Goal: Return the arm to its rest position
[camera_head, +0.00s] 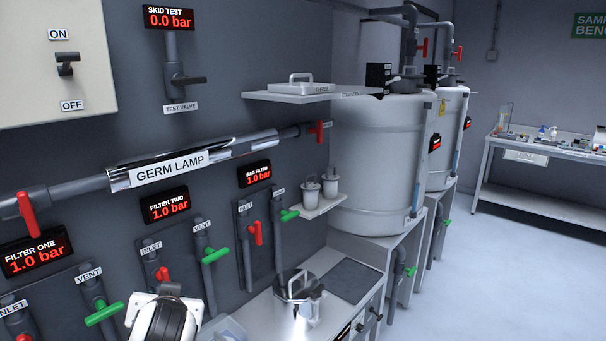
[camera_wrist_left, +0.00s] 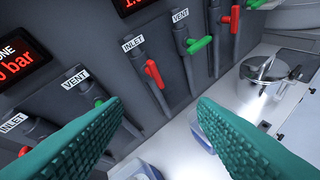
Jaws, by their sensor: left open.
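My left gripper (camera_wrist_left: 160,112) shows in the left wrist view as two green ridged fingers. They are spread wide apart with nothing between them, in front of the grey filter panels. In the head view a white and black part of my arm (camera_head: 165,318) rises at the bottom left, in front of the panels; the fingers do not show there. My right gripper is in neither view.
A steel lidded pot (camera_head: 298,297) stands on the bench by a dark mat (camera_head: 345,279); the pot also shows in the wrist view (camera_wrist_left: 268,72). Red and green valve handles (camera_head: 103,313) stick out from the wall. White tanks (camera_head: 372,165) stand beyond. The floor at right is clear.

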